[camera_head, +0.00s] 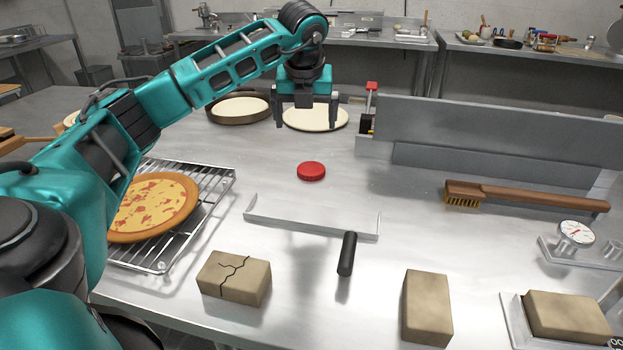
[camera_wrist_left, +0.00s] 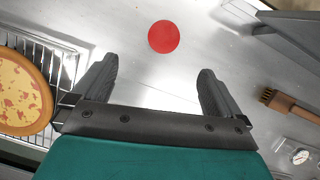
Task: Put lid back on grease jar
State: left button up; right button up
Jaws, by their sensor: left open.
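A round red lid (camera_head: 311,171) lies flat on the steel counter, near its middle. It also shows in the left wrist view (camera_wrist_left: 164,36), just beyond the gap between my fingers. My left gripper (camera_head: 306,120) is open and empty, pointing down in the air above the counter, apart from the lid. Its two dark fingers also show in the left wrist view (camera_wrist_left: 157,75). I cannot make out a grease jar in either view. My right gripper is not in view.
A pizza (camera_head: 152,207) lies on a wire rack (camera_head: 222,180) at left. Stone blocks (camera_head: 427,308) line the front. A brush (camera_head: 525,196) and steel panel (camera_head: 500,130) are at right. Counter around the lid is clear.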

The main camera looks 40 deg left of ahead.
pick_arm(q)
jog(key=shift+s+d+f+b, duration=0.2)
jog(key=shift+f+b, duration=0.25)
jog(key=shift+f, duration=0.2)
jog(key=shift+s+d+f+b, duration=0.2)
jog(key=shift+f+b, duration=0.2)
jog(key=shift+f, duration=0.2)
jog(key=b, duration=0.1)
send_near(311, 171)
jog(key=shift+w+a+f, duration=0.1)
jog(key=shift+a+f, duration=0.15)
jog(key=shift+f, duration=0.3)
jog(key=shift+w+a+f, duration=0.1)
jog(key=shift+a+f, duration=0.2)
jog(key=shift+f, duration=0.3)
jog(key=shift+a+f, duration=0.1)
jog(key=shift+f, duration=0.25)
jog(key=shift+w, duration=0.1)
